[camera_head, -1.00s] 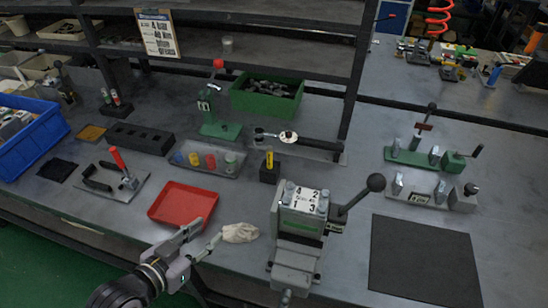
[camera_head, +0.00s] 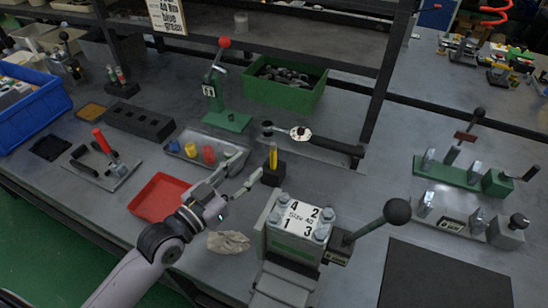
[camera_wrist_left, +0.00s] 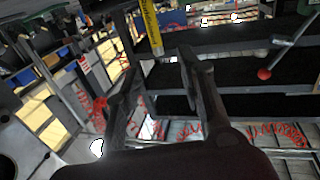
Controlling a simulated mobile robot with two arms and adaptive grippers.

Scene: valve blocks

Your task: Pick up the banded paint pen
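The banded paint pen (camera_head: 273,157) is yellow with dark bands. It stands upright in a small black block (camera_head: 272,175) near the middle of the bench in the head view. A yellow pen-like shaft with dark marks also shows at the top of the left wrist view (camera_wrist_left: 150,27), just beyond the fingertips. My left gripper (camera_head: 249,171) is open and empty, its fingers pointing at the pen from the left. A small gap seems to remain between the fingertips and the pen. The wrist view shows the two fingers (camera_wrist_left: 162,66) spread apart. My right gripper is not in view.
A vise-like block (camera_head: 296,217) with a ball-ended lever (camera_head: 397,211) stands close in front of the pen. A tray of coloured cylinders (camera_head: 190,147) and a torque wrench (camera_head: 325,143) lie behind.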

